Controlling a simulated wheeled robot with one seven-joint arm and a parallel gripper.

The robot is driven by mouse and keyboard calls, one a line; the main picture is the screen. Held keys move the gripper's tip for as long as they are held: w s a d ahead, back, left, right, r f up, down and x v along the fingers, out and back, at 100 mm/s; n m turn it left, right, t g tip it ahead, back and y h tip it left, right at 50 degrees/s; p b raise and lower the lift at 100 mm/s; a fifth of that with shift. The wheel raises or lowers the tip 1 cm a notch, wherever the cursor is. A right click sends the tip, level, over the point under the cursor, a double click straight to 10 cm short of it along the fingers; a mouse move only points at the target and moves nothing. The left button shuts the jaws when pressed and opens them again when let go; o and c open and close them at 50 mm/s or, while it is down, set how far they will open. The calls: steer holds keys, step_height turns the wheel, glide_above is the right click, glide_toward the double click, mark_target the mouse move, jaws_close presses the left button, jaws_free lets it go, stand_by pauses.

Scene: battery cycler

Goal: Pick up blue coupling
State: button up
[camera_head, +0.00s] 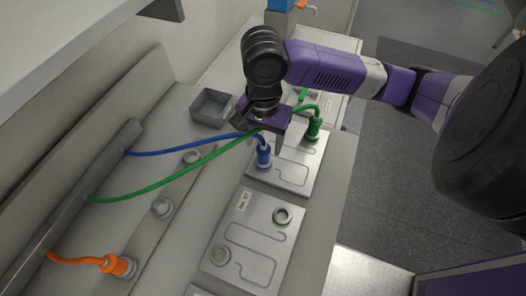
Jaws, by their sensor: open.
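The blue coupling (263,157) stands upright on a grey plate (284,189) near the middle of the head view. A blue hose (190,148) runs from it leftward to the wall rail. My gripper (262,137) is just above and behind the coupling, pointing down, with the purple wrist over it. The jaws are open, and part of them is hidden by the wrist and the hoses. I cannot tell whether a finger touches the coupling.
A green coupling (313,128) stands on the same plate to the right; its green hose (160,184) passes close under my gripper. An orange coupling (118,265) is at lower left. Another plate (246,240) with bare ports lies in front.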

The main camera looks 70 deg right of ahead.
steer(key=shift+f, duration=1.8)
jaws_close()
